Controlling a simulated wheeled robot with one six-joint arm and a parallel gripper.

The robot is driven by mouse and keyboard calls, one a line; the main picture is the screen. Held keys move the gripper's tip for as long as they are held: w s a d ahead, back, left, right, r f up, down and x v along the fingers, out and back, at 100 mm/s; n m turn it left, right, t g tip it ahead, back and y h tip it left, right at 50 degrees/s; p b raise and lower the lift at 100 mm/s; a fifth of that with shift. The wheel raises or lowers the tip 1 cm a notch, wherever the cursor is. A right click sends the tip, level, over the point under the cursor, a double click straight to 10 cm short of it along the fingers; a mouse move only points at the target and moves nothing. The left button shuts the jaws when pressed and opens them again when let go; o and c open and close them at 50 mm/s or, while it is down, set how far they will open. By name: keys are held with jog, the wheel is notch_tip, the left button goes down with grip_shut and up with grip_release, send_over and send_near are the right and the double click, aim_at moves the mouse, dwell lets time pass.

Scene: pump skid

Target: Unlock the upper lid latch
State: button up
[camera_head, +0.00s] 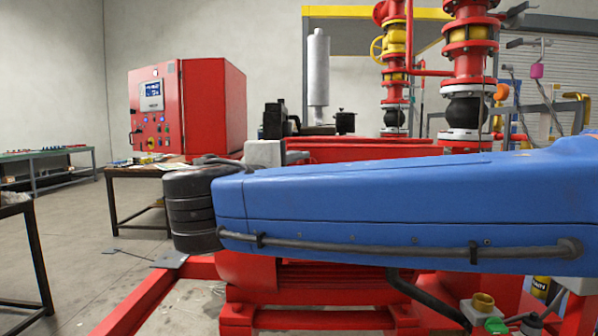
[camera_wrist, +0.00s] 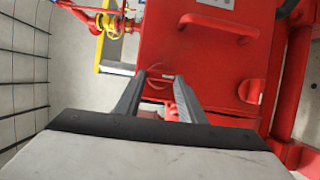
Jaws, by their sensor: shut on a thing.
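In the wrist view, my gripper (camera_wrist: 162,76) points at a large red box face or lid (camera_wrist: 203,62). Its two dark fingers reach up to the face, with a narrow gap between them. A small red latch handle (camera_wrist: 158,74) shows between the fingertips, and the fingers are shut on it. Its exact contact and whether it is turned are too small to tell. In the head view, my blue arm crosses the picture and hides my gripper and the latch.
In the head view, a red control cabinet (camera_head: 203,108) stands on a table at left; open floor lies nearby.

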jog(key=o, duration=1)
jog(key=shift+o, duration=0.2)
jog(key=v, duration=1.7)
jog(key=shift+s+a, duration=0.15)
jog(key=shift+s, duration=0.05)
jog(key=shift+f, duration=0.1)
jog(key=w+d+f+m+g, duration=0.1)
jog(key=w+d+f+g, duration=0.3)
jog(key=d+f, duration=0.65)
jog(key=w+d+f+m+g, duration=0.2)
jog(key=w+d+f+g, duration=0.25)
jog(key=d+f, duration=0.65)
jog(key=s+d+f+m+g+y, duration=0.1)
jog(key=s+d+f+m+y, duration=0.2)
jog(key=s+d+f+m, duration=0.2)
jog(key=s+d+f+m+g+y, duration=0.2)
jog(key=s+d+f+m+y, duration=0.2)
jog(key=s+d+f, duration=0.4)
notch_tip(320, 180, down, 5)
jog(key=shift+d+r+m, duration=0.2)
jog(key=shift+d+m, duration=0.4)
jog(key=shift+d, duration=0.1)
